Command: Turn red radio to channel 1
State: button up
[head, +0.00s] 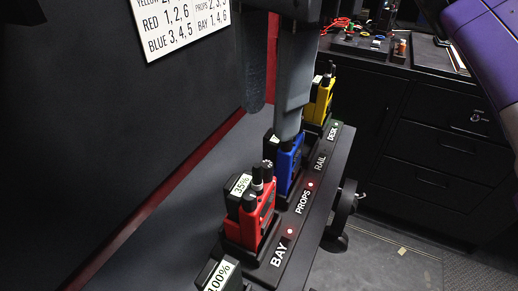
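The red radio (262,216) stands upright in the charger rack beside the BAY label, with dark knobs on its top. A "35%" tag (241,184) sits at its upper left. I cannot read its channel setting. My gripper (270,122) hangs down from the top of the view, its two grey fingers apart with nothing seen between them. The right finger's tip overlaps the top of the blue radio (290,165); I cannot tell whether it touches. The gripper is beyond and above the red radio, apart from it in the picture.
A yellow radio (320,103) stands farther back in the rack (309,200). A "100%" tag (219,275) shows at the near end. A wall sign (181,24) lists "RED 1,2,6" and "BAY 1,4,6". Dark drawers (430,150) stand at right; open floor shows at lower right.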

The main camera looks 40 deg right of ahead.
aim_at(267, 164)
notch_tip(267, 164, down, 8)
jog(key=shift+r+b, duration=0.15)
jog(key=shift+b, duration=0.55)
grip_shut()
